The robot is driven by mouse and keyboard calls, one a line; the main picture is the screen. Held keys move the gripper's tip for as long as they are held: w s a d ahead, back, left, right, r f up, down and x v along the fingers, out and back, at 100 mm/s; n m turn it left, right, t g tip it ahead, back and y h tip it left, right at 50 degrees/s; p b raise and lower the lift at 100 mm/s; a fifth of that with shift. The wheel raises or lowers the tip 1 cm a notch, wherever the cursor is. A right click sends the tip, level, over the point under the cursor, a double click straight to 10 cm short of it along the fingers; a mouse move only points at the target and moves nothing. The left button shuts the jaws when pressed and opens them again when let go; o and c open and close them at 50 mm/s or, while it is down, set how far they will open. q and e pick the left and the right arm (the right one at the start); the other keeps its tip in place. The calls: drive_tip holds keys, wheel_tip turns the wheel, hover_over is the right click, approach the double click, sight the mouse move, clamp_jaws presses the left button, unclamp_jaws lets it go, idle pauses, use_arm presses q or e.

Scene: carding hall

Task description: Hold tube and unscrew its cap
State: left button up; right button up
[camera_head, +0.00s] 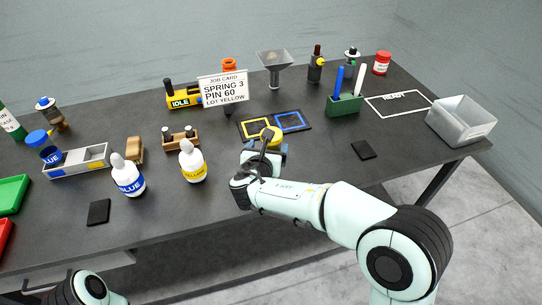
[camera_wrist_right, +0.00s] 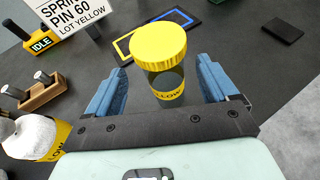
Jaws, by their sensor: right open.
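A clear jar-like tube (camera_wrist_right: 167,85) with a ribbed yellow cap (camera_wrist_right: 159,46) and a yellow label stands upright between the blue fingers of my right gripper (camera_wrist_right: 162,72). The fingers are open, one on each side, with a visible gap to the tube. In the head view the yellow cap (camera_head: 271,133) shows above my right gripper (camera_head: 264,150), which hides most of the tube. The cap sits on the tube. A similar tube with a blue cap (camera_head: 37,138) is at the left tray. My left arm shows only at the bottom left; its gripper is out of view.
A dark mat (camera_head: 302,129) with yellow and blue outlined squares lies behind the tube. Yellow-labelled (camera_head: 192,165) and blue-labelled (camera_head: 128,180) bottles stand to the left. A job card (camera_head: 223,89) stands behind. A grey bin (camera_head: 461,122) is at right. The table's front right is mostly clear.

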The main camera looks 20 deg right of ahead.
drive_tip(key=x, duration=0.5)
drive_tip(key=shift+d+f, duration=0.15)
drive_tip(key=shift+f, duration=0.05)
use_arm(q)
drive_tip(key=shift+w+r, duration=0.1)
drive_tip(key=shift+r, duration=0.1)
use_arm(e)
drive_tip(key=shift+c, duration=0.3)
drive_tip(key=c, duration=1.4)
use_arm(q)
drive_tip(key=r+p, duration=0.1)
drive_tip(key=w+r+p, duration=0.1)
drive_tip(key=r+p, duration=0.1)
drive_tip(key=w+r+p, duration=0.1)
drive_tip(key=r+p, duration=0.1)
drive_tip(key=shift+w+r, duration=0.1)
drive_tip(key=shift+r, duration=0.15)
use_arm(e)
wheel_tip(320, 180, up, 20)
drive_tip(key=shift+r, duration=0.1)
